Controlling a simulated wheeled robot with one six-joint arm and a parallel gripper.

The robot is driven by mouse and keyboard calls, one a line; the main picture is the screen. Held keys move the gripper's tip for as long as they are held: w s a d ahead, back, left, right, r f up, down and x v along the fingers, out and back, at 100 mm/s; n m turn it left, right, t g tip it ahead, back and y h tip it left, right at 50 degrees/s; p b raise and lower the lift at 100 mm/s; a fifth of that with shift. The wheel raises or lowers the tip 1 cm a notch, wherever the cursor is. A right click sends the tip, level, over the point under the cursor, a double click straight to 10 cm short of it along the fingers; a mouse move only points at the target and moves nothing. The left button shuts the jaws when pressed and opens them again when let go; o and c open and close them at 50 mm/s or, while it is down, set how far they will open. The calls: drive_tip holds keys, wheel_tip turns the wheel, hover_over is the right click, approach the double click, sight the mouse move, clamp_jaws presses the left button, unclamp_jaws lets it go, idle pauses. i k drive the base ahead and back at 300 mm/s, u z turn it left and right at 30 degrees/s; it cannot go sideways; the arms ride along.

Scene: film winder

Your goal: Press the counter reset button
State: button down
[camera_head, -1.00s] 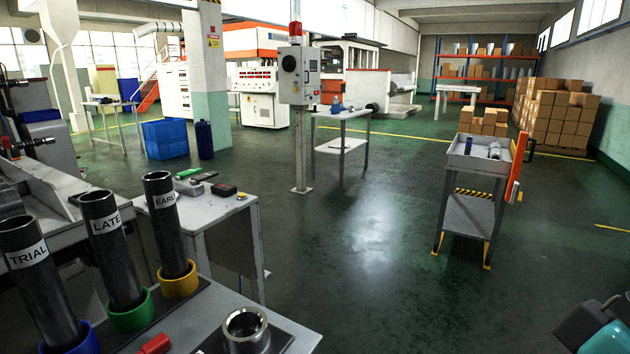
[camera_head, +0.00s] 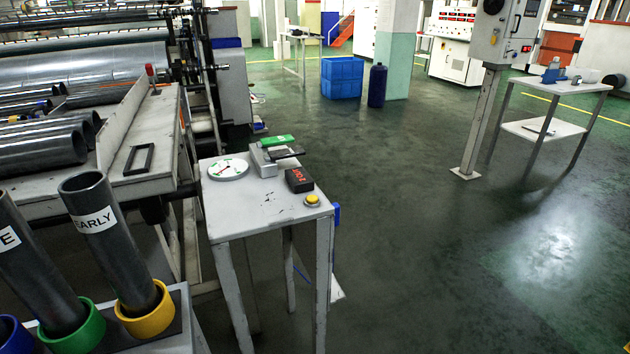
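A small side table (camera_head: 256,214) stands left of centre in the head view. Near its front right corner is a round yellow button (camera_head: 312,200). Just behind the button sits a small black box with red markings on its face (camera_head: 299,180), which looks like a counter. I cannot tell for sure from here which of the two bears the reset. My gripper is not in the view.
On the same table are a round dial (camera_head: 228,168) and a green-topped device (camera_head: 277,142). Tubes in coloured cups (camera_head: 148,308) stand at the lower left. The winder (camera_head: 90,110) fills the left. A post with a control box (camera_head: 478,125) stands right; green floor between is open.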

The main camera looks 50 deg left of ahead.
sight(310, 199)
drive_tip(key=u, duration=0.4)
drive_tip(key=i, duration=0.9)
drive_tip(key=u, duration=1)
drive_tip(key=i, duration=0.7)
drive_tip(key=u, duration=0.35)
